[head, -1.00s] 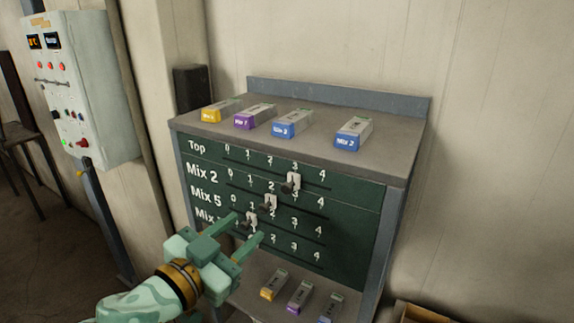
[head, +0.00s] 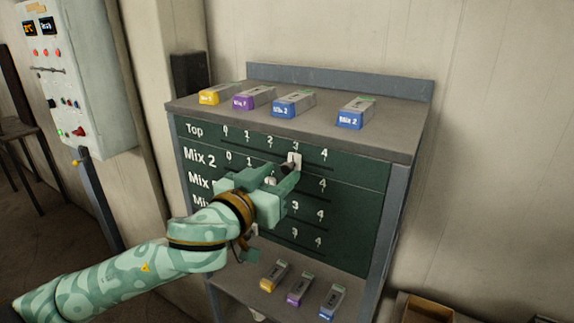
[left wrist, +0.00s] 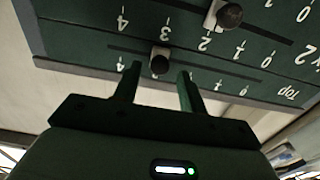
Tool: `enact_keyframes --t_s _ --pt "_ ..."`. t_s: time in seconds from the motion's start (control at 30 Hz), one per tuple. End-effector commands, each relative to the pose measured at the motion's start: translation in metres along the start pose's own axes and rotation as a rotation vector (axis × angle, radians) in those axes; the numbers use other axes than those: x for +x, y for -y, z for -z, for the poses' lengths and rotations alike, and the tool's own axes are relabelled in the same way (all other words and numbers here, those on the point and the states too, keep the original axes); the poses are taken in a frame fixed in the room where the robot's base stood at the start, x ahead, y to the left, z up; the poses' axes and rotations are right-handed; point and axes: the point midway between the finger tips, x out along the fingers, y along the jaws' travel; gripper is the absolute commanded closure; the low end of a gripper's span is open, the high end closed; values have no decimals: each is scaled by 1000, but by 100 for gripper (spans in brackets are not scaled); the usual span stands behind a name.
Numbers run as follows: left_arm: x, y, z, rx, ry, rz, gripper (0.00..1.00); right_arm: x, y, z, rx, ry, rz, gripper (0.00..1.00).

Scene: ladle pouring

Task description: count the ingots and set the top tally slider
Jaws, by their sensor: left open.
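Several ingots stand in a row on the board's top shelf: a yellow one (head: 221,94), a purple one (head: 253,97), a blue one (head: 293,103) and another blue one (head: 355,113) farther right. The top tally slider (head: 295,158), a pale plate with a dark knob, is at 3 on the Top row. My left gripper (head: 284,170) is open just in front of it. In the left wrist view the dark knob (left wrist: 160,60) appears between the open fingertips; I cannot tell whether they touch it. My right gripper is out of view.
The Mix 2 slider (head: 270,181) is just below, partly hidden by my left gripper, which also covers parts of the lower rows. Three ingots lie on the lower shelf (head: 257,300). A control box (head: 85,90) is at left and an open box (head: 425,312) at lower right.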

Motion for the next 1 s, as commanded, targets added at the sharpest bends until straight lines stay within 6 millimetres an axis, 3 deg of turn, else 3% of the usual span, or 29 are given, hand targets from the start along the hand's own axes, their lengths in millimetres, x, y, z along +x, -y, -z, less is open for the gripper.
enact_keyframes --t_s 0.2,0.57,0.73,1.0 --pt "32 0 1 1 -1 0 58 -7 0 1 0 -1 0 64" --pt "39 0 -1 1 0 -1 58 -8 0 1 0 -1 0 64" --pt "39 0 -1 1 0 -1 100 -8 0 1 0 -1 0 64" --pt "50 5 -1 1 0 1 100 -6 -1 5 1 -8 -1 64"
